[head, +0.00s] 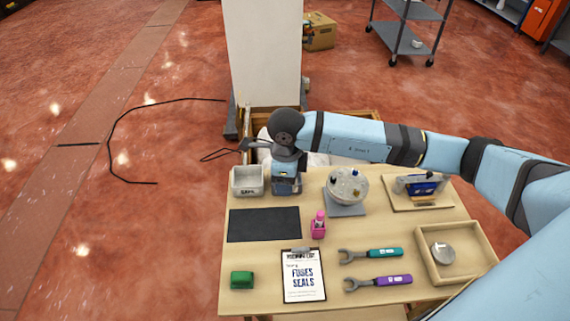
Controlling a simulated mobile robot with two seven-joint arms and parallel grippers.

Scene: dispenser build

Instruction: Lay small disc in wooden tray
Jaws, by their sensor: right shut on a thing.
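A small grey disc (443,253) lies flat inside the wooden tray (487,262) at the right front of the table. My right gripper (287,191) points down at the back of the table, well to the left of the tray. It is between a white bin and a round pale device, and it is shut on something. The arm and the gripper body hide most of what it holds, so I cannot tell what that is. My left gripper is not in view.
The white bin (247,181), a dark mat (263,224), the round device (347,187), a pink bottle (318,224), a clipboard (303,276), two wrenches (371,255), a green block (242,280) and a board with a blue tool (420,187) crowd the table. My right arm spans its back right.

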